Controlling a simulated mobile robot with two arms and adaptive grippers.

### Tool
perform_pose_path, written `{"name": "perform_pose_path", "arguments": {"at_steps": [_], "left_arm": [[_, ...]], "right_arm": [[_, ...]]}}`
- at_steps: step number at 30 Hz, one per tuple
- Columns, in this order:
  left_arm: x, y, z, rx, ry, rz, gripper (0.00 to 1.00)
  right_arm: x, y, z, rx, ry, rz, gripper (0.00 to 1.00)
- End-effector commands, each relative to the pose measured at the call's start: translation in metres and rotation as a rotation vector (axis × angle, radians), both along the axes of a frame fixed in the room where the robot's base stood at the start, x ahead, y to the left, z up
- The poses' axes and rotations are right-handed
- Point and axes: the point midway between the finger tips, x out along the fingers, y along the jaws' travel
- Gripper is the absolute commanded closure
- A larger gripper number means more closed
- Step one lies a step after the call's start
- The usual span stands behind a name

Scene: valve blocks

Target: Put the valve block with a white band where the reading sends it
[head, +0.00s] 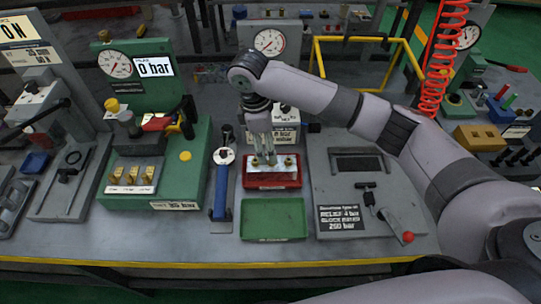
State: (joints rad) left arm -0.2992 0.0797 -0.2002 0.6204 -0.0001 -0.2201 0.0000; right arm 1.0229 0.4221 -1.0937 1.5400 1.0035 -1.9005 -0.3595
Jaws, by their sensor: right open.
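My right gripper (263,158) points down over a red tray (271,184) at the middle of the bench. It is open, its fingertips close to a pale metal block (285,167) with brass fittings that lies in the tray. The gripper hides part of the block; I cannot tell whether the fingers touch it or whether it has a white band. An empty green tray (273,222) lies in front of the red one. A display (155,67) on the green test stand reads 0 bar. My left gripper is not in view.
A green stand (180,175) with several brass fittings and a gauge (116,64) is at left. A blue-handled tool (221,190) lies between it and the trays. A plate at right bears a sign (342,218) with 250 bar and a red-knobbed lever (402,230).

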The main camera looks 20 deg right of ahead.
Motion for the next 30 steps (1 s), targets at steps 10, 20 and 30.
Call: {"name": "perform_pose_path", "arguments": {"at_steps": [10, 20, 30], "left_arm": [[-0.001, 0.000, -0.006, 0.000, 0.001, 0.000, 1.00], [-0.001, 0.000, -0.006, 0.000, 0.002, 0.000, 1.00], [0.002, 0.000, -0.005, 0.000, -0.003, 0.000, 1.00]], "right_arm": [[0.001, 0.005, 0.036, 0.000, 0.000, -0.001, 0.34], [0.001, 0.005, 0.037, 0.000, 0.001, -0.001, 0.34], [0.001, 0.005, 0.037, 0.000, 0.001, 0.000, 0.34]]}}
